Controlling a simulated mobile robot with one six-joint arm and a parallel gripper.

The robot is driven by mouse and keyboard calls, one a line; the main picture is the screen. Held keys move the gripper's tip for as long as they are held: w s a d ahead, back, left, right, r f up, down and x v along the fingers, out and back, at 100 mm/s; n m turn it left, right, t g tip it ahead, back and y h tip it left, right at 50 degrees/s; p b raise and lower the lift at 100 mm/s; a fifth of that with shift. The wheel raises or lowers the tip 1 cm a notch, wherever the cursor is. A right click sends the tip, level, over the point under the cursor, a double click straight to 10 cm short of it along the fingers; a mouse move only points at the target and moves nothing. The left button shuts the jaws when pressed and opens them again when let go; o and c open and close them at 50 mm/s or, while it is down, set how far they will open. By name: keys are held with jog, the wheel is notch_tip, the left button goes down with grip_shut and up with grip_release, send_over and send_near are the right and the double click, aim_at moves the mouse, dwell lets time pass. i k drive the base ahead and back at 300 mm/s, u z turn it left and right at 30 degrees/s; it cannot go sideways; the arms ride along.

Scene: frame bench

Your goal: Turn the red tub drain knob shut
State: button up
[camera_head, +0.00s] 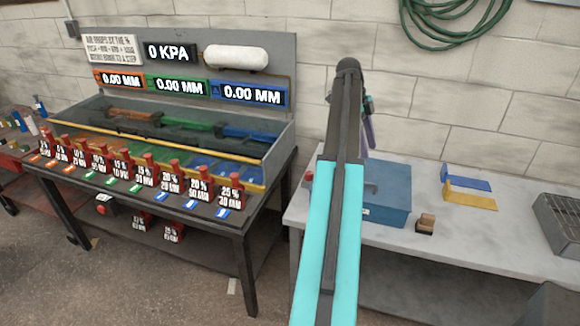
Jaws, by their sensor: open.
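A small red knob (309,178) shows at the left end of the right-hand table, just left of my arm. It is small in this view, and I cannot tell how far it is turned. A blue tub or box (388,207) stands on the same table to the right of my arm, partly covered by it. My arm rises from the bottom of the view between the knob and most of the tub. My gripper's jaws do not show; only a small part of my arm's far end shows behind the upper link.
The right table (470,222) holds a brown block (426,222), a yellow bracket (470,200), a blue bracket (467,181) and a grey metal basket (562,222). At left, a bench carries a glass-fronted tank (190,138) with several red valves and a 0 KPA display (171,53).

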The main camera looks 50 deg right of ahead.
aim_at(309, 175)
jog(key=z, duration=0.05)
jog(key=i, duration=0.95)
